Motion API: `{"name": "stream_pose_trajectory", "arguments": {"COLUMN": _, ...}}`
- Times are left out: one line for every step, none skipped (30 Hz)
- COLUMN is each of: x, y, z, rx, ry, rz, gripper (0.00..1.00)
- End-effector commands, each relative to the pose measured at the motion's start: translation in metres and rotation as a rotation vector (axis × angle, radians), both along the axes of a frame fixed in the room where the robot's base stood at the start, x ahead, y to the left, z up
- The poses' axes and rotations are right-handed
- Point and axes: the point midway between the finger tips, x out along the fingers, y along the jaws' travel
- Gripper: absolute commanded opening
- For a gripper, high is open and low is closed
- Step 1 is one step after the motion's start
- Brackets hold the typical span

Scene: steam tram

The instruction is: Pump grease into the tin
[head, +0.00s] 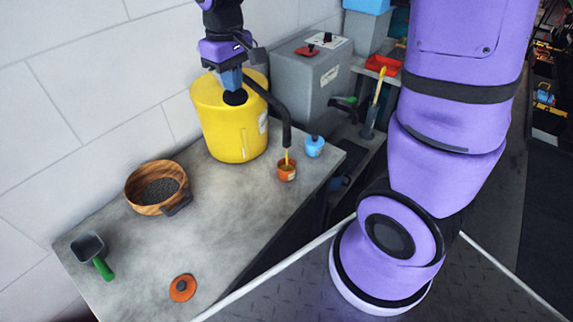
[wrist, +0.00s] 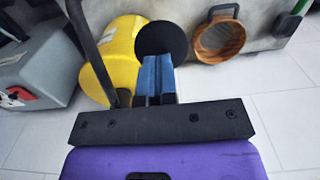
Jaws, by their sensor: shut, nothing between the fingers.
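The yellow grease drum (head: 232,128) stands at the back of the grey bench, with a round black pump knob (head: 235,97) on top. A black spout (head: 272,101) runs from it and bends down over a small orange-brown tin (head: 287,174). A thin yellow-orange strand of grease (head: 286,157) hangs between spout and tin. My gripper (head: 232,82) is shut with empty blue fingers, pointing down at the knob, apparently touching it. In the wrist view, the fingertips (wrist: 157,62) meet the edge of the black knob (wrist: 161,38); exact contact is hard to tell.
A light blue pot (head: 314,147) stands beside the tin. A wooden bowl (head: 157,171) of dark grains, a green-handled scoop (head: 90,250) and an orange lid (head: 183,288) lie on the left and front bench. A grey box (head: 311,82) stands behind; the bench middle is clear.

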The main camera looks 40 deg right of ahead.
Motion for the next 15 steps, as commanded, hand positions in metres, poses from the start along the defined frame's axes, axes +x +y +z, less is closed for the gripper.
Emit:
{"name": "stream_pose_trajectory", "arguments": {"x": 0.0, "y": 0.0, "z": -0.003, "rx": 0.0, "ry": 0.001, "rz": 0.0, "gripper": 0.0}}
{"name": "stream_pose_trajectory", "arguments": {"x": 0.0, "y": 0.0, "z": -0.004, "rx": 0.0, "ry": 0.001, "rz": 0.0, "gripper": 0.0}}
{"name": "stream_pose_trajectory", "arguments": {"x": 0.0, "y": 0.0, "z": -0.006, "rx": 0.0, "ry": 0.001, "rz": 0.0, "gripper": 0.0}}
{"name": "stream_pose_trajectory", "arguments": {"x": 0.0, "y": 0.0, "z": -0.008, "rx": -0.001, "ry": 0.002, "rz": 0.0, "gripper": 0.0}}
{"name": "stream_pose_trajectory", "arguments": {"x": 0.0, "y": 0.0, "z": -0.009, "rx": -0.001, "ry": 0.002, "rz": 0.0, "gripper": 0.0}}
{"name": "stream_pose_trajectory", "arguments": {"x": 0.0, "y": 0.0, "z": -0.011, "rx": -0.001, "ry": 0.002, "rz": 0.0, "gripper": 0.0}}
{"name": "stream_pose_trajectory", "arguments": {"x": 0.0, "y": 0.0, "z": -0.012, "rx": -0.001, "ry": 0.002, "rz": 0.0, "gripper": 0.0}}
{"name": "stream_pose_trajectory", "arguments": {"x": 0.0, "y": 0.0, "z": -0.014, "rx": -0.001, "ry": 0.002, "rz": 0.0, "gripper": 0.0}}
{"name": "stream_pose_trajectory", "arguments": {"x": 0.0, "y": 0.0, "z": -0.016, "rx": -0.001, "ry": 0.002, "rz": 0.0, "gripper": 0.0}}
{"name": "stream_pose_trajectory", "arguments": {"x": -0.001, "y": 0.0, "z": -0.017, "rx": -0.001, "ry": 0.003, "rz": 0.0, "gripper": 0.0}}
{"name": "stream_pose_trajectory", "arguments": {"x": -0.001, "y": 0.0, "z": -0.019, "rx": 0.0, "ry": 0.003, "rz": 0.0, "gripper": 0.0}}
{"name": "stream_pose_trajectory", "arguments": {"x": -0.001, "y": 0.0, "z": -0.021, "rx": 0.0, "ry": 0.004, "rz": 0.0, "gripper": 0.0}}
{"name": "stream_pose_trajectory", "arguments": {"x": -0.001, "y": 0.0, "z": -0.022, "rx": 0.0, "ry": 0.004, "rz": 0.0, "gripper": 0.0}}
{"name": "stream_pose_trajectory", "arguments": {"x": -0.001, "y": 0.0, "z": -0.024, "rx": 0.0, "ry": 0.004, "rz": 0.0, "gripper": 0.0}}
{"name": "stream_pose_trajectory", "arguments": {"x": -0.001, "y": 0.0, "z": -0.025, "rx": 0.0, "ry": 0.004, "rz": 0.0, "gripper": 0.0}}
